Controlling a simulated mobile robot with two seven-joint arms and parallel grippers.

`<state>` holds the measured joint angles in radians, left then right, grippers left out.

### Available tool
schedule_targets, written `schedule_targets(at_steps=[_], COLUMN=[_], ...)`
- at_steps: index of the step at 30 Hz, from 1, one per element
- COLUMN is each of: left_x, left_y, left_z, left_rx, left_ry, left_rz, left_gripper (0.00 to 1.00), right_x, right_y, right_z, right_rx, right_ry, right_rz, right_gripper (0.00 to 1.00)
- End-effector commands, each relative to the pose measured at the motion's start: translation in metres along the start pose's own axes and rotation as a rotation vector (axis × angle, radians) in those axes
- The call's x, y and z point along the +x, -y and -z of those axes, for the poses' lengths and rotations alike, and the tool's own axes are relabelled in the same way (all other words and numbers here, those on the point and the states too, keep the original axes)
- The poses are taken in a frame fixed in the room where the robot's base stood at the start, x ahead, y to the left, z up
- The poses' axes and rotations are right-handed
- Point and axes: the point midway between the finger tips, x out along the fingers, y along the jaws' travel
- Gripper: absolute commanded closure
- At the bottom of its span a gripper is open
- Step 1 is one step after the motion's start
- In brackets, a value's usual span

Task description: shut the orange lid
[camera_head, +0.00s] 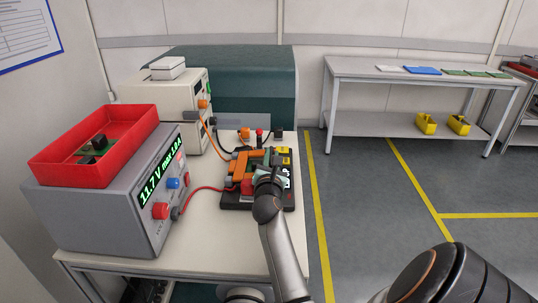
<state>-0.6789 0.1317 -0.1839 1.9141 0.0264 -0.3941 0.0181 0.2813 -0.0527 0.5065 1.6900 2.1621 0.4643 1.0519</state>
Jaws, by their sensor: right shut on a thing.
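The orange lid (243,161) is a bar-like frame on a black test fixture (238,202) on the white bench. It sits over the fixture's back and left part; its exact tilt is hard to tell. My right gripper (267,178) reaches in from the front and is shut at the lid's near right side. My wrist hides the fingertips and the point of contact. A small pale green patch shows beside the fingers. My left gripper is not in view.
A grey power supply (105,217) carrying a red tray (62,170) stands left of the fixture. A red cable (205,188) and an orange cable (211,133) run to the fixture. A beige instrument (150,92) stands behind. The floor right of the bench is clear.

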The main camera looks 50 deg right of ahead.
Motion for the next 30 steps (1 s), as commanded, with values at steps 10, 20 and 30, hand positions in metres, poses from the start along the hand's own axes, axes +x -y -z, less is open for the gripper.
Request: schedule_targets(at_steps=[10,20,30], left_x=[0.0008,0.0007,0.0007], left_y=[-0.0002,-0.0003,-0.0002], left_z=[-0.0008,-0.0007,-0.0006], left_rx=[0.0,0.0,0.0], left_ry=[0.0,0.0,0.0], left_rz=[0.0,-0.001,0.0], left_gripper=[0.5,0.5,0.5], right_x=[-0.0012,-0.0008,-0.0002], right_y=[-0.0042,-0.0039,-0.0012], right_z=[0.005,0.0037,0.0017], right_rx=[0.031,0.029,0.025], right_ry=[-0.007,-0.004,0.0], right_rz=[-0.011,-0.011,-0.006], right_gripper=[1.0,0.67,0.56])
